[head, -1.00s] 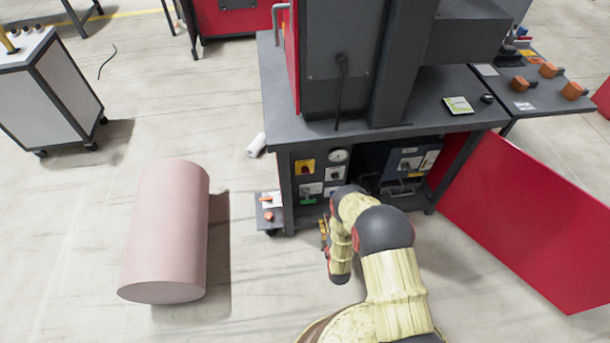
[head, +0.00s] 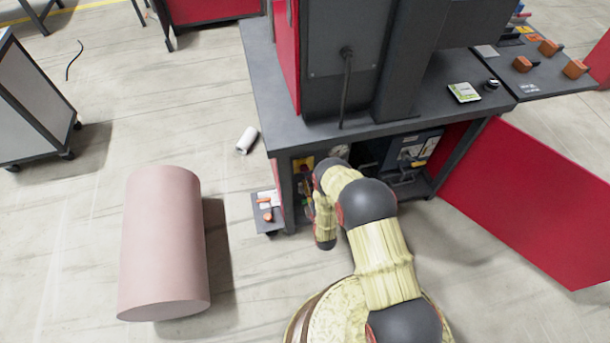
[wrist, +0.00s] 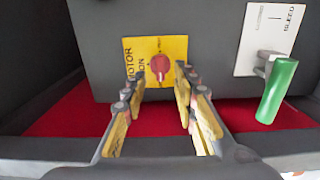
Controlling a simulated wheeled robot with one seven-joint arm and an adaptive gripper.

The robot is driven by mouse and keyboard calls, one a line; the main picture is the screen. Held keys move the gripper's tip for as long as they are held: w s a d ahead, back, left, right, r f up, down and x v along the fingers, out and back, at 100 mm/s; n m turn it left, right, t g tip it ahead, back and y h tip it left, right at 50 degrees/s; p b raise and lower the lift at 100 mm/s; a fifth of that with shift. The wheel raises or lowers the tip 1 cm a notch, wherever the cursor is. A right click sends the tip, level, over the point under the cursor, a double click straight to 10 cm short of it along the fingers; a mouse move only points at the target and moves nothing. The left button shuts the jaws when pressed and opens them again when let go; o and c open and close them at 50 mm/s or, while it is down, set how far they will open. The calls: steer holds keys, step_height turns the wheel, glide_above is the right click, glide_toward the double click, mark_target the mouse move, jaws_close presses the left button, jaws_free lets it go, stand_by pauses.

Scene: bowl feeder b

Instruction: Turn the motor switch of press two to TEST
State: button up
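The motor switch is a red knob (wrist: 160,66) on a yellow plate (wrist: 178,47) marked MOTOR and ON, on a dark panel in the wrist view. The knob's exact setting is too small to tell. My gripper (wrist: 160,88) is open, its yellow-padded fingers to the left and right of the knob, with no clear contact seen. In the head view the yellow plate (head: 303,163) shows partly inside the open cabinet of the press (head: 262,84). My gripper (head: 308,193) is there at the cabinet front, partly hidden by my arm.
A green-handled lever (wrist: 278,90) on a white BLEED plate (wrist: 268,38) is right of the switch. An open red door (head: 530,200) stands at the right. A small shelf with orange-handled items (head: 267,214) and a pink cylinder (head: 160,245) stand left.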

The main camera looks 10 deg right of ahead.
mark_target(304, 169)
steer(key=shift+w+b, duration=0.55)
steer(key=shift+w, duration=1.45)
steer(key=shift+c, duration=0.2)
jaws_close()
